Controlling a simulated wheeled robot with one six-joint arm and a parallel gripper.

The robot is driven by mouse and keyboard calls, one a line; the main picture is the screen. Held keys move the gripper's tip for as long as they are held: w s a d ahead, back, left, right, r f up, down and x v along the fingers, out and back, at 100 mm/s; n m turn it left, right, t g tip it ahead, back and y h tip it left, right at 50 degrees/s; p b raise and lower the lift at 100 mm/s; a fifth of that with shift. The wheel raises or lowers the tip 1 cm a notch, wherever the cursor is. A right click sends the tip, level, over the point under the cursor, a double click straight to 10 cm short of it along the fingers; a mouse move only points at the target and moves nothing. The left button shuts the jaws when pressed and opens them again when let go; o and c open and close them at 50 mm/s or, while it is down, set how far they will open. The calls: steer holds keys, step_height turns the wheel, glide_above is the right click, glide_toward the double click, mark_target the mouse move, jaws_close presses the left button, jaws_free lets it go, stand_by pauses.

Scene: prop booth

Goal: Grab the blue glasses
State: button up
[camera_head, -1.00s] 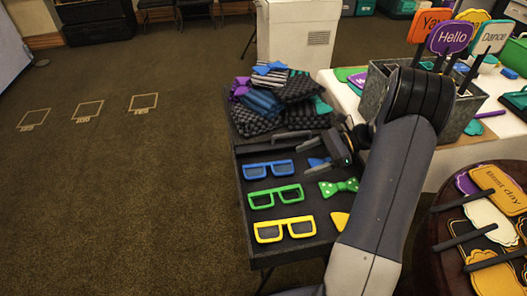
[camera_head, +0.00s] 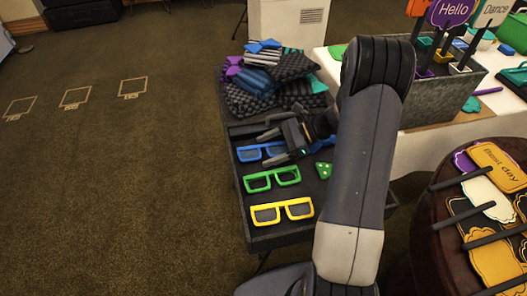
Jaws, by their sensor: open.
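The blue glasses (camera_head: 250,153) lie in the dark tray (camera_head: 256,222), at the back of a column of glasses. Their right part is hidden behind my gripper. My gripper (camera_head: 265,146) is open, with its fingers pointing left over the right side of the blue glasses. I cannot tell whether a finger touches them. The green glasses (camera_head: 270,180) and the yellow glasses (camera_head: 283,212) lie in front of them in the same tray.
A green bow tie (camera_head: 323,170) lies right of the glasses, partly hidden by my arm. Folded patterned cloths and bow ties (camera_head: 270,85) are piled behind the tray. A grey bin (camera_head: 440,105) with signs and a round table (camera_head: 425,215) with signs stand right.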

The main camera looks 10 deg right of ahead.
steer(key=shift+c, duration=0.5)
steer(key=c, duration=1)
steer(key=shift+o, duration=0.2)
